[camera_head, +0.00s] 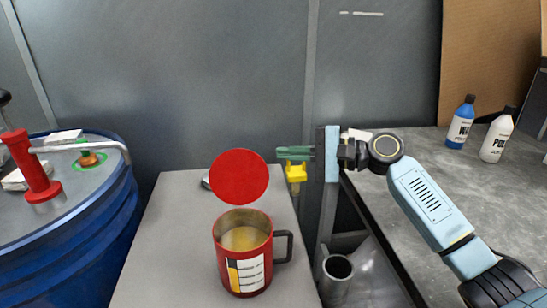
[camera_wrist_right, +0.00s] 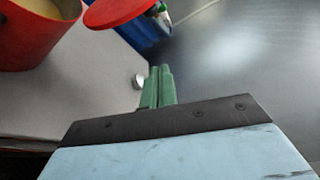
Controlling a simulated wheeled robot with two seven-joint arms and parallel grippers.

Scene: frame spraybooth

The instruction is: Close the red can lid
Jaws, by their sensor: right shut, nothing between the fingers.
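The red can (camera_head: 233,281) stands upright on the grey table, with a dark handle on its right and yellowish contents showing through its open top. Its round red lid (camera_head: 239,176) stands raised at the back of the rim. In the right wrist view the can (camera_wrist_right: 36,45) is at upper left and the lid (camera_wrist_right: 116,11) at the top edge. My right gripper (camera_head: 278,153) is to the right of the lid, apart from it. Its green fingers (camera_wrist_right: 158,78) are together and hold nothing. My left gripper is not in view.
A blue drum (camera_head: 95,215) with a red-handled fitting (camera_head: 40,182) stands at the left. A grey cup (camera_head: 337,268) sits low between the tables. Blue (camera_head: 460,125) and white (camera_head: 496,138) bottles stand on the right-hand table. The grey table (camera_head: 165,235) is bare left of the can.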

